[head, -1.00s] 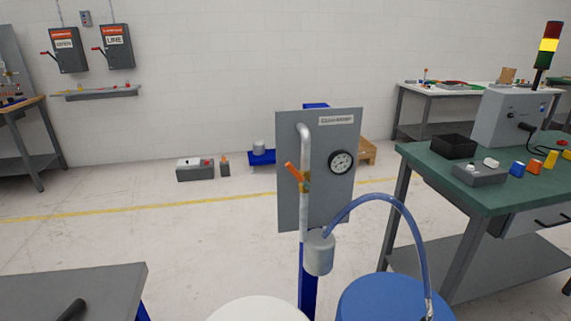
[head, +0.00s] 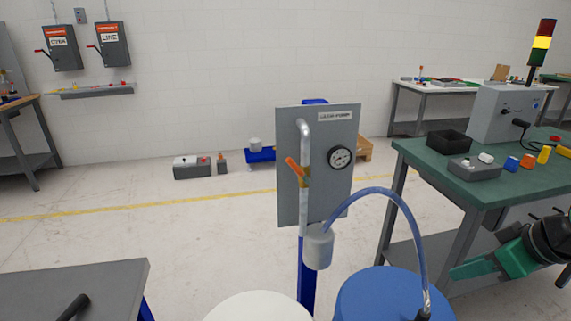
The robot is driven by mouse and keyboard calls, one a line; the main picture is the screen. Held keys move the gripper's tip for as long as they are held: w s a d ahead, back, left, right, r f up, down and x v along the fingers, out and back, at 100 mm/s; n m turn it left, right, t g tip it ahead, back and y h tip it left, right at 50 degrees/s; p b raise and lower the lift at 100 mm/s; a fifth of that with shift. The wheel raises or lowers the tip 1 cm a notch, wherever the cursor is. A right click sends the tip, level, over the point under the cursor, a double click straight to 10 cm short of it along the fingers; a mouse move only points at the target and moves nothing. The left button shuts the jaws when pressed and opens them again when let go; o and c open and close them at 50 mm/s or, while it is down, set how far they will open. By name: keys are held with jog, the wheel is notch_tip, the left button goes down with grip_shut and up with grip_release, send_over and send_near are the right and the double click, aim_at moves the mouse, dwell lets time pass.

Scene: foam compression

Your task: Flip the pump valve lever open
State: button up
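The pump valve lever (head: 293,167) is an orange handle on a brass-coloured valve body (head: 304,182). It slants from upper left to lower right across the vertical grey pipe (head: 303,211). The pipe runs down the front of a grey panel (head: 322,195) with a label and a round gauge (head: 340,157). Below is a grey cylindrical pump body (head: 318,247) with a clear blue hose. The end of my arm, black and green, shows at the lower right, with its green gripper part (head: 474,269) well apart from the lever. Its finger opening cannot be made out.
A blue drum (head: 380,300) and a white drum top (head: 258,308) stand below the panel. A green-topped bench (head: 485,190) with boxes is at right, close to my arm. A grey table (head: 75,290) is at lower left. Floor behind is mostly open.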

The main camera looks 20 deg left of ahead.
jog(key=w+a+r+n+y, duration=0.1)
jog(key=w+a+n+y, duration=0.25)
jog(key=a, duration=0.55)
jog(key=n+t+y, duration=0.1)
jog(key=n+y, duration=0.7)
jog(key=y, duration=0.1)
send_near(297, 168)
jog(key=x, duration=0.4)
jog(key=shift+w+a+f, duration=0.1)
jog(key=shift+a+f, duration=0.05)
jog(key=shift+a, duration=0.15)
jog(key=x, duration=1)
jog(key=shift+w, duration=0.1)
jog(key=shift+c, duration=0.6)
grip_shut()
